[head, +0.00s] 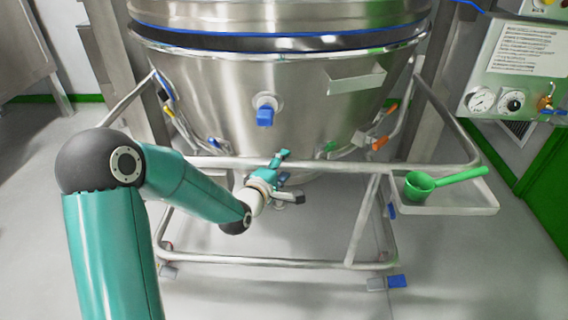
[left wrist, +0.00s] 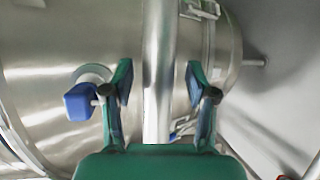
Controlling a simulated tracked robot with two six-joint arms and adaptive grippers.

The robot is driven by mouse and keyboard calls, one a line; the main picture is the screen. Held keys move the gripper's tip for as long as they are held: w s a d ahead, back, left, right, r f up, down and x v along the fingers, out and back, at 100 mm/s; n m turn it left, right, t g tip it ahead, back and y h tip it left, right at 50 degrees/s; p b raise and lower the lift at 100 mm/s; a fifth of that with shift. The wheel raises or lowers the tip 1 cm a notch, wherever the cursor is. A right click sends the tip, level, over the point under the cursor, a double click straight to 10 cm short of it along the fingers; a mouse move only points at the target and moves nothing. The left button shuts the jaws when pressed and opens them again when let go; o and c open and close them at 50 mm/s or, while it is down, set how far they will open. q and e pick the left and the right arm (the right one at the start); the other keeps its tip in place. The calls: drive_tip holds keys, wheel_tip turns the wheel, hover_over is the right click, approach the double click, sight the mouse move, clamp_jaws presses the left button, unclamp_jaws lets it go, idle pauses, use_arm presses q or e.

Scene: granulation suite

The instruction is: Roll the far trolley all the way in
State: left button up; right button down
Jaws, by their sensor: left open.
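The trolley is a large steel bowl (head: 220,95) on a tubular frame with castors, in the middle of the head view. Its front push bar (head: 350,164) runs across below the bowl. My left gripper (head: 281,168) is at the middle of this bar, in front of the bowl. In the left wrist view the bar (left wrist: 157,75) passes between the two open fingers of my left gripper (left wrist: 160,80), with gaps on both sides. A blue-handled fitting (head: 265,115) sticks out of the bowl above the gripper. My right gripper is not in view.
A side tray (head: 450,209) on the frame's right carries a green scoop (head: 445,183). A castor with a blue pedal (head: 397,281) stands at the front right. A gauge panel (head: 515,65) hangs at the right. Grey floor in front is clear.

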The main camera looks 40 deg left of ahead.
use_arm(q)
drive_tip(key=shift+w+f, duration=0.1)
drive_tip(key=shift+w, duration=0.5)
clamp_jaws()
